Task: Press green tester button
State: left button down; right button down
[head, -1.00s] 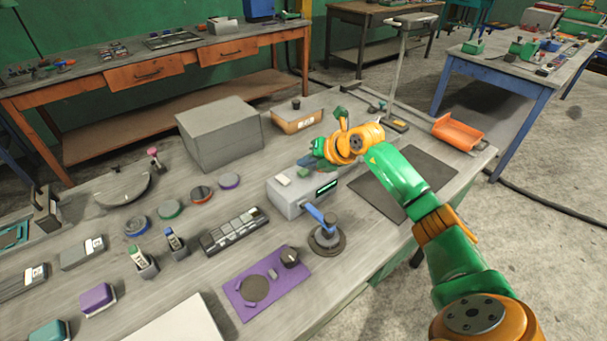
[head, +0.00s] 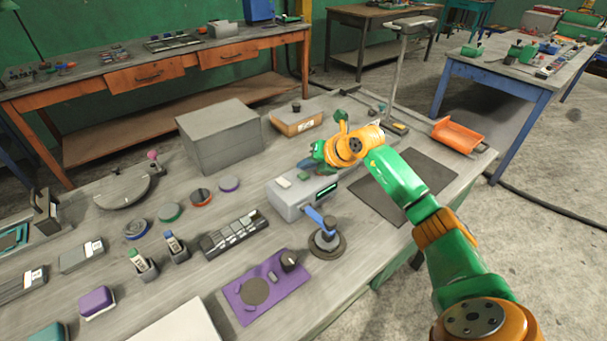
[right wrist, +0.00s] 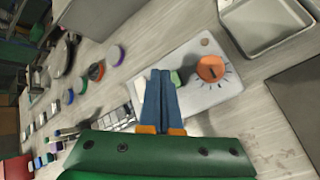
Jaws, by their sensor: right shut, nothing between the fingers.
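The tester is a light grey box (head: 287,202) with a small dark display with green marks on its front, near the middle of the bench. In the right wrist view its pale top panel (right wrist: 205,52) carries an orange knob (right wrist: 211,68) and a green button (right wrist: 177,78). My right gripper (head: 304,163) is shut and empty over the tester's far side. In the right wrist view its blue fingertips (right wrist: 160,72) are just left of the green button and partly cover it. I cannot tell whether they touch it. My left gripper is not in view.
A large grey box (head: 219,137) stands behind the tester. A blue-handled device (head: 326,240) stands close in front of it. A segmented tray (head: 234,234) and a purple mat (head: 266,287) lie nearer. A dark mat (head: 405,183) and an orange scoop tray (head: 459,135) lie right.

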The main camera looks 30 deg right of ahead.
aim_at(306, 177)
dwell(0.8)
jog(key=shift+f+b, duration=0.3)
jog(key=shift+f, duration=0.1)
jog(key=shift+f+b, duration=0.35)
jog(key=shift+f, duration=0.15)
dwell(0.4)
dwell(0.3)
jog(key=shift+r+p, duration=0.8)
jog(key=shift+r, duration=0.1)
jog(key=shift+r, duration=0.1)
notch_tip(306, 177, up, 5)
jog(key=p, duration=0.4)
jog(key=shift+p, duration=0.3)
